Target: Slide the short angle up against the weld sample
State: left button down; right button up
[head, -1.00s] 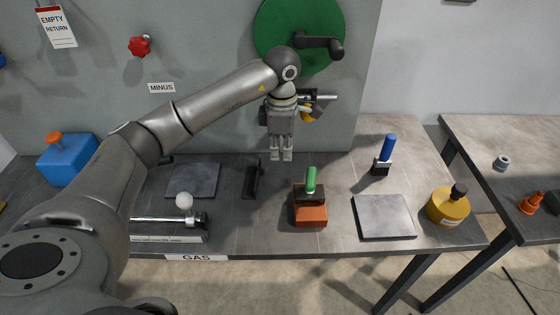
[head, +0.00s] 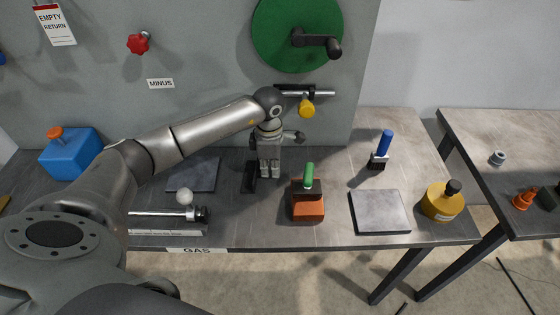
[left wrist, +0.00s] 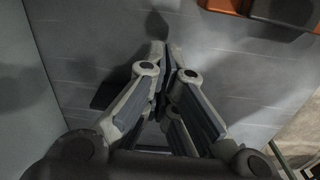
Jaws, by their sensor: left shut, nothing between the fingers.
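My left gripper (head: 269,172) is shut and empty, pointing down low over the bench; its closed fingers also show in the left wrist view (left wrist: 168,55). Just left of its fingertips is a dark narrow piece (head: 249,178), which looks like the short angle; the gripper partly covers it. Whether they touch I cannot tell. Right of the gripper, across a small gap, is an orange-brown block with a black upper part (head: 308,207), perhaps the weld sample. Its corner shows at the top right of the left wrist view (left wrist: 285,10). My right gripper is out of view.
A green-handled thing (head: 308,174) rises at the orange block. Grey plates lie at left (head: 194,174) and right (head: 380,211). A blue-handled brush (head: 382,150) and yellow bottle (head: 442,201) stand right. A metal rod with a white ball (head: 184,197) lies front left. The panel stands behind.

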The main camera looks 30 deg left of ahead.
aim_at(239, 176)
pick_arm(q)
jog(key=shift+s+a, duration=0.25)
jog(key=shift+a, duration=0.2)
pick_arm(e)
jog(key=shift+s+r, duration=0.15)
pick_arm(q)
jog(key=shift+w, duration=0.1)
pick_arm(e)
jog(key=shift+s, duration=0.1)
pick_arm(q)
jog(key=shift+s+a, duration=0.2)
jog(key=shift+a, duration=0.1)
jog(key=s+a, duration=0.1)
jog(key=a, duration=0.1)
jog(key=s+a+b, duration=0.1)
jog(key=a, duration=0.1)
jog(key=s+a+b, duration=0.1)
jog(key=a, duration=0.1)
jog(key=shift+s+a, duration=0.2)
jog(key=shift+a, duration=0.2)
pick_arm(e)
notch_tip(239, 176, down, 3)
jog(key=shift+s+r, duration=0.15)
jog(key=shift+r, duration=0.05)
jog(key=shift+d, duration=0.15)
